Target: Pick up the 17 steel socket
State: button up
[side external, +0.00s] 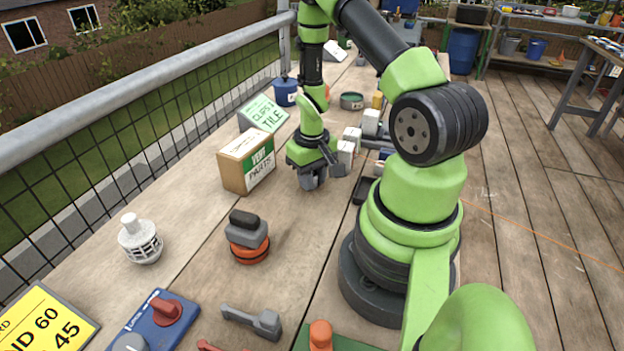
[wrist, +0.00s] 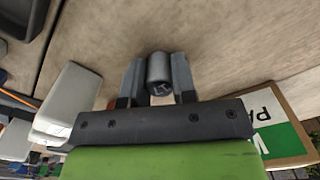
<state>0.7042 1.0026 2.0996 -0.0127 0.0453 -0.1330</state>
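The 17 steel socket (wrist: 159,70) is a small grey cylinder between the two fingers of my gripper (wrist: 158,80) in the wrist view. Its darker end faces the camera, with a mark that looks like 17. A finger lies close against each side of it, with no clear gap, so my gripper looks shut on it. In the side view my gripper (side external: 312,182) points down, low over the wooden deck, right of the parts box. The socket cannot be made out there. Whether it still touches the deck is not clear.
The cardboard parts box (side external: 247,160) stands close left of my gripper; its edge shows in the wrist view (wrist: 283,125). White and grey blocks (side external: 346,152) stand close on the right. A green tile sign (side external: 262,113) is behind. The deck in front is clear up to an orange-based item (side external: 247,238).

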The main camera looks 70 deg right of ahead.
jog(key=shift+c, duration=1.4)
jog(key=shift+r, duration=0.15)
